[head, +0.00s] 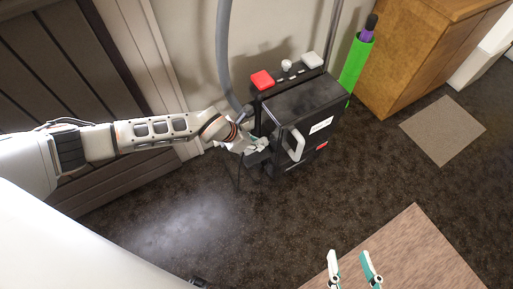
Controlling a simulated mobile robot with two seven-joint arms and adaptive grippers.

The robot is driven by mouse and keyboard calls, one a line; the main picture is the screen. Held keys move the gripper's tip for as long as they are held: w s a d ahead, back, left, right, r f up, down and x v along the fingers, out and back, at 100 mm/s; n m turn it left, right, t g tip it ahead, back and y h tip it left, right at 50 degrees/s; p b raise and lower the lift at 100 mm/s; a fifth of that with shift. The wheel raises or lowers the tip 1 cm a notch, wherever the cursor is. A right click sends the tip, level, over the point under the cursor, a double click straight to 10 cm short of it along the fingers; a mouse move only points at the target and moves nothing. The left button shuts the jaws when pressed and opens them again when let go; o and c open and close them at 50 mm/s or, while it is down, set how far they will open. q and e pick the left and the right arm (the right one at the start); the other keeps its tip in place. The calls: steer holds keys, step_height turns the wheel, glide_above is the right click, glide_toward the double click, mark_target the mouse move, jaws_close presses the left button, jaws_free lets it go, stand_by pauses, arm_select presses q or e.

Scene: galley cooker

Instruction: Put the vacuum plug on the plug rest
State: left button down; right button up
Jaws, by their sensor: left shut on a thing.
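My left gripper (262,146) is shut at the left front side of the black vacuum cleaner (305,105). It is shut on a small dark thing, which looks like the vacuum plug; the fingers and the dark body behind hide most of it. A thin dark cord (239,178) hangs down below the gripper. I cannot make out the plug rest for certain. My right gripper (350,258) is open and empty at the bottom of the view, well away from the vacuum.
The vacuum has a white handle (297,145), a red button (262,80), a pale button (312,60) and a grey hose (223,55). A green holder (356,63) and a wooden cabinet (415,45) stand to the right.

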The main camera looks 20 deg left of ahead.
arm_select(q)
steer(key=f, duration=0.1)
steer(key=f+b, duration=0.1)
steer(key=f, duration=0.2)
steer(key=shift+s+f+b, duration=0.2)
steer(key=shift+s+b, duration=0.05)
steer(key=shift+b, duration=0.05)
steer(key=shift+w+r, duration=0.1)
steer(key=shift+r, duration=0.15)
steer(key=c, duration=1.9)
jaws_free()
steer(key=shift+w, duration=0.1)
arm_select(e)
steer(key=shift+a+m, duration=0.7)
steer(key=shift+a, duration=0.25)
steer(key=shift+s, duration=0.1)
arm_select(q)
steer(key=shift+r, duration=0.1)
